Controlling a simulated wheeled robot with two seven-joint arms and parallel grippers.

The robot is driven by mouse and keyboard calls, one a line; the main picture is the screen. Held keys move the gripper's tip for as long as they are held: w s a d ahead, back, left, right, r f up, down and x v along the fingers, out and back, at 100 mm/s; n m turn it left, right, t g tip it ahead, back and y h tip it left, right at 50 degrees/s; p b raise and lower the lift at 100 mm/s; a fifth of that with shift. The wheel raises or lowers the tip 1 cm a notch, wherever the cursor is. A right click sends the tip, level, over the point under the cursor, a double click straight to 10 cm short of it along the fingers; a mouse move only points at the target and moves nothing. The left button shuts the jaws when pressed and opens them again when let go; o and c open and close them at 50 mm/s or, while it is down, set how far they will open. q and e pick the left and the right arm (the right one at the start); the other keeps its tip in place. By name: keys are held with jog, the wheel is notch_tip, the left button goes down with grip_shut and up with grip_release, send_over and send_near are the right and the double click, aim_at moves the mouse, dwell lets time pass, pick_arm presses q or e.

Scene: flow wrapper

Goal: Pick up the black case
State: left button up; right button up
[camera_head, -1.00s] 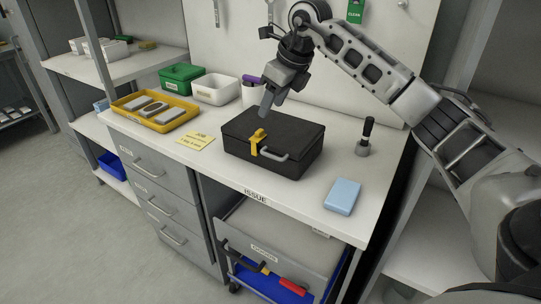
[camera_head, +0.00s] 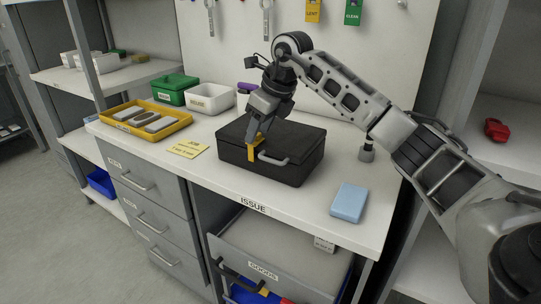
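The black case (camera_head: 297,140) sits closed on the white worktop, with a grey handle (camera_head: 273,160) and a yellow latch or tag (camera_head: 251,153) on its front. My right gripper (camera_head: 257,138) points down at the left part of the case, its fingertips at the top of the yellow piece. The fingers look close together; whether they touch the yellow piece or grip anything cannot be made out. The handle is to the right of the fingertips. My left gripper is out of view.
A yellow tray (camera_head: 182,127) with grey items, a green box (camera_head: 177,87), a white bin (camera_head: 209,97) and a yellow note (camera_head: 188,149) lie left of the case. A blue block (camera_head: 349,202) lies to its right. An open drawer (camera_head: 270,245) juts out below the worktop (camera_head: 225,183).

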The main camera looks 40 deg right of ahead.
grip_shut()
dwell(1.3)
